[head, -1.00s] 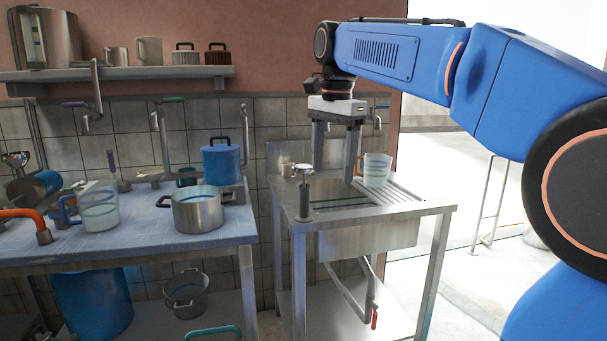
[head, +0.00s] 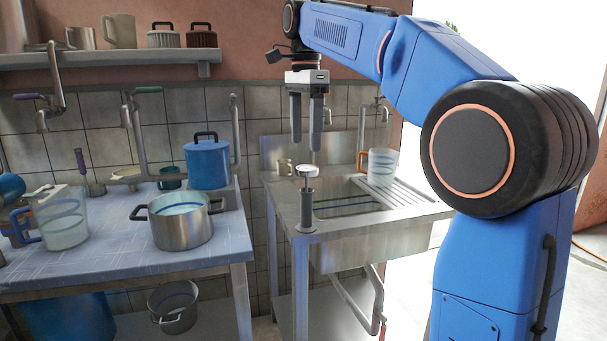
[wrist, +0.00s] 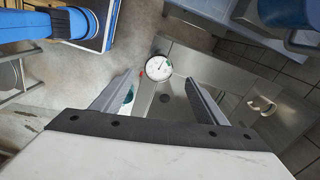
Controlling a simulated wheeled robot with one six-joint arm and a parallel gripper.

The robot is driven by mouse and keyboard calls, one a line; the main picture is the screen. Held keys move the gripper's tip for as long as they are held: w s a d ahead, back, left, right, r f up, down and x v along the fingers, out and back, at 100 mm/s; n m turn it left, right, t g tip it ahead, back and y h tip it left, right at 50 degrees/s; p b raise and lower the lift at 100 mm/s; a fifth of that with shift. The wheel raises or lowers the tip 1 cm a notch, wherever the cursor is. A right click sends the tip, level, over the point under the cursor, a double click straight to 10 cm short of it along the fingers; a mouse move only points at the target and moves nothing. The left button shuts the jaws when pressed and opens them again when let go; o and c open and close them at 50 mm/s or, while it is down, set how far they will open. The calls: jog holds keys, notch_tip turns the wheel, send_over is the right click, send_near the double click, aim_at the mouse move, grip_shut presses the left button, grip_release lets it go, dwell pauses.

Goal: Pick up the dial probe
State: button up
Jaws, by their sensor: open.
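The dial probe (head: 307,200) stands upright on the left front part of the steel sink counter (head: 348,237), its round white dial on top of a dark grey stem. In the wrist view the dial (wrist: 158,68) faces the camera, between and just beyond the fingertips. My gripper (head: 306,147) is open and empty, fingers pointing down, above the dial in the head view. The gripper also shows in the wrist view (wrist: 161,78), its two fingers spread apart. The probe's lower stem is hidden in the wrist view.
A small metal cup (head: 285,166) stands behind the probe. A clear jug (head: 382,168) with an orange handle stands at the sink's right, near the tap (head: 383,113). Left is a tiled table (head: 110,235) with a steel pot (head: 180,226) and a blue pot (head: 208,163).

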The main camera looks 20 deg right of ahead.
aim_at(307, 198)
notch_tip(307, 198, down, 17)
jog(key=shift+d+r, duration=0.1)
jog(key=shift+d, duration=0.05)
dwell(0.6)
jog(key=shift+c, duration=0.7)
jog(key=c, duration=1)
